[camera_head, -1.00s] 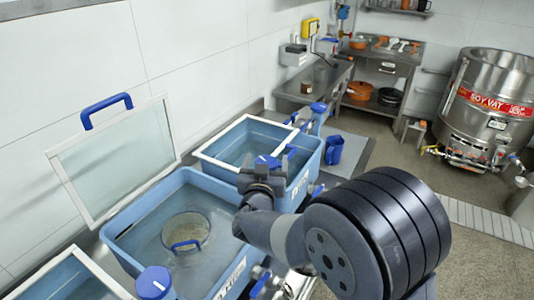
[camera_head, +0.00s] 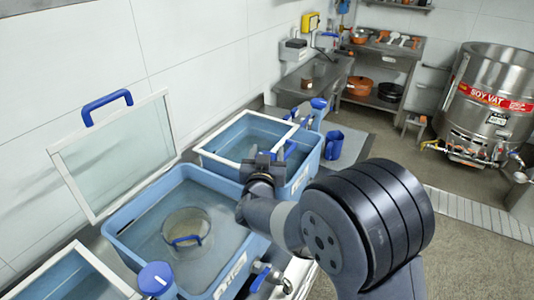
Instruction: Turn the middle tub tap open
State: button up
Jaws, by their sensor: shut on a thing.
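The middle tub (camera_head: 112,247) is blue and holds water and a round basket. Its glass lid (camera_head: 115,155) stands open against the wall. Its tap, with a blue lever (camera_head: 260,278), is on its front side at bottom centre. My gripper (camera_head: 265,163) is well above and behind that tap in the picture, by the near corner of the far tub (camera_head: 222,168). It appears shut on the blue lid handle (camera_head: 287,150) there, but my wrist hides the fingertips and the grip is unclear.
A near tub (camera_head: 60,285) is cut off at bottom left, with a blue knob (camera_head: 155,279) beside it. A blue jug (camera_head: 334,145) stands past the far tub. The soy vat (camera_head: 490,105) is at right. Floor is free between.

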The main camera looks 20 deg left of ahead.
jog(key=shift+c, duration=0.6)
jog(key=shift+b, duration=0.45)
jog(key=shift+f+n+g+y+b, duration=0.15)
jog(key=shift+n+g+y+b, duration=0.2)
jog(key=shift+y+b, duration=0.6)
jog(key=n+y+b, duration=0.1)
jog(key=b, duration=0.1)
jog(key=n+g+y+b, duration=0.1)
jog(key=b, duration=0.2)
jog(key=shift+s+a, duration=0.1)
jog(key=shift+a, duration=0.15)
jog(key=shift+y+b, duration=0.35)
jog(key=shift+b, duration=0.4)
jog(key=n+g+b, duration=0.1)
jog(key=b, duration=0.1)
jog(key=y+b, duration=0.1)
jog(key=b, duration=0.2)
jog(key=shift+s+a+r+n+g, duration=0.1)
jog(key=shift+r+n+g, duration=0.2)
jog(key=shift+n+g, duration=0.05)
jog(key=o, duration=1)
jog(key=shift+f, duration=0.1)
